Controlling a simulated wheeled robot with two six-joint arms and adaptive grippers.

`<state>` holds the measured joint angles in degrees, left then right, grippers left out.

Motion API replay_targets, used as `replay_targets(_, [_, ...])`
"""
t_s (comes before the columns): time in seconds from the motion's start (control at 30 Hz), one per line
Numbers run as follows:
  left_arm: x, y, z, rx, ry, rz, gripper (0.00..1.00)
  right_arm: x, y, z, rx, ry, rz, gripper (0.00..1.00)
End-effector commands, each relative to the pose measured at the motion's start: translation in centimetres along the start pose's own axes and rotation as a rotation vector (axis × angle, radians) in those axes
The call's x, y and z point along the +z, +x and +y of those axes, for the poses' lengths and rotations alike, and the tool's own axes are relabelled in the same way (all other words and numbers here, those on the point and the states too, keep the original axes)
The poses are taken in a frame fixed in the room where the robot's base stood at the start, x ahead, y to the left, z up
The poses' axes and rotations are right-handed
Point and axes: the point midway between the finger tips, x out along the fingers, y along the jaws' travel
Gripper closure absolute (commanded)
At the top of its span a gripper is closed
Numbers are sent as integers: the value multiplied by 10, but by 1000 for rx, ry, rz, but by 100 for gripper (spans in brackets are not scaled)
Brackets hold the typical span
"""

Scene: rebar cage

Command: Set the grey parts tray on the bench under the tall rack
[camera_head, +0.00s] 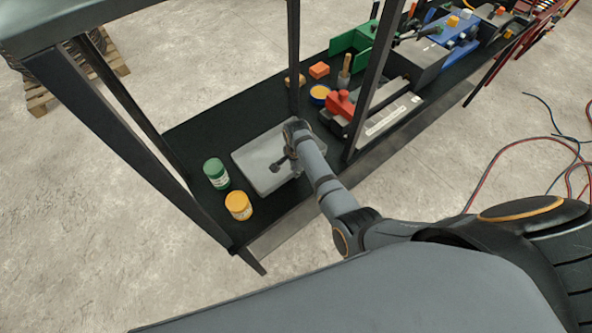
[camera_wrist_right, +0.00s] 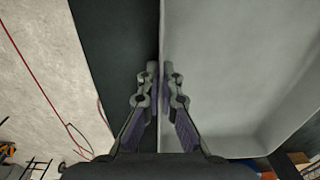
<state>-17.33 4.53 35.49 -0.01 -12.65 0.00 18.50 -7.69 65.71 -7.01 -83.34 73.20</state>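The grey parts tray (camera_head: 250,168) is on, or just over, the dark bench top (camera_head: 206,130), between the black posts of the tall rack (camera_head: 294,60); I cannot tell whether it touches the bench. My right gripper (camera_head: 283,165) reaches in from the right to the tray's near side. In the right wrist view, the fingers (camera_wrist_right: 160,78) are close together on either side of the tray's wall, with the pale tray interior (camera_wrist_right: 230,70) to the right and the dark bench to the left. The arm hides part of the tray. My left gripper is not in view.
A green-lidded jar (camera_head: 216,174) and a yellow jar (camera_head: 238,206) stand just left of the tray. Rack posts flank the arm. Cables (camera_head: 560,150) lie on the floor.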

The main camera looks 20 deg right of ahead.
Motion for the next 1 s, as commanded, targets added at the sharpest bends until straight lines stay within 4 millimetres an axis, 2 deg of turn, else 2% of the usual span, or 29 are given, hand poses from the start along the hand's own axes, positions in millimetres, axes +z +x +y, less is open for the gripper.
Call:
replay_targets(0.07, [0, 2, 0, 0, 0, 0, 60, 0, 3, 0, -1, 0, 0, 100])
replay_targets(0.1, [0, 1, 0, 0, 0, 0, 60, 0, 2, 0, 1, 0, 0, 92])
replay_targets(0.27, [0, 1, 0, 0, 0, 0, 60, 0, 2, 0, 1, 0, 0, 72])
replay_targets(0.53, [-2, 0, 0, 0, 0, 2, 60, 0, 1, 0, 0, 0, 0, 72])
replay_targets(0.63, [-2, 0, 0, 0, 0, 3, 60, 0, -6, -1, -3, 0, 0, 72])
replay_targets(0.77, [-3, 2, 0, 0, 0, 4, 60, 0, -31, -1, -4, 1, 0, 72])
replay_targets(1.0, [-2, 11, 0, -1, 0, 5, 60, 0, -88, -1, -5, 0, 0, 72])
